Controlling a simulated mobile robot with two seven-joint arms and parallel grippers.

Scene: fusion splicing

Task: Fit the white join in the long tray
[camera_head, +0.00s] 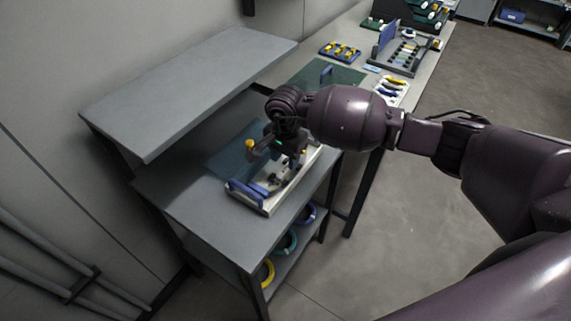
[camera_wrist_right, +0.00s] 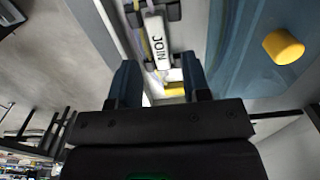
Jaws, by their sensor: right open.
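I cannot make out the join in the head view. My left gripper is out of view.
A yellow knob (camera_wrist_right: 284,46) stands right of the join in the right wrist view. A raised grey shelf (camera_head: 185,85) runs behind the bench. A blue tray with yellow pieces (camera_head: 341,51) and a slotted rack (camera_head: 401,58) stand on the farther table.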

